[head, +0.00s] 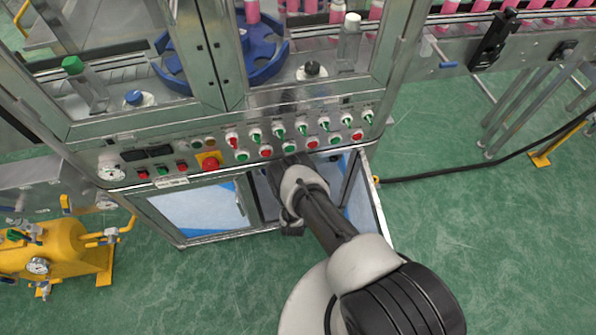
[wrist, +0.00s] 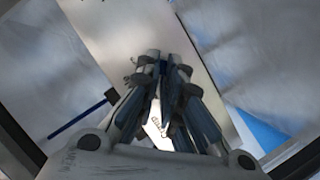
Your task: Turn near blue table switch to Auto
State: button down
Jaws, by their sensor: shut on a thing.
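A row of red and green switch knobs (head: 302,129) runs along the steel control panel (head: 130,170); their labels are too small to read. Above it, behind the frame, is the blue round table (head: 265,70). My arm reaches to just below the panel; its fingertips are hidden in the head view. In the wrist view, the fingers of my gripper (wrist: 163,68) nearly meet around a small dark blue piece in front of a pale metal plate (wrist: 118,35). I cannot tell whether this piece is the named switch, or its setting.
A red emergency button (head: 211,163) sits on yellow at the panel's left. A yellow tank (head: 60,250) stands at left. A black cable (head: 450,168) crosses the green floor at right, which is mostly clear.

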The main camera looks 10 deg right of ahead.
jog(key=shift+w+r, duration=0.1)
jog(key=c, duration=1.7)
grip_release()
jog(key=shift+s, duration=0.2)
jog(key=v, duration=1.1)
jog(key=shift+s+a+r, duration=0.1)
jog(key=shift+s, duration=0.25)
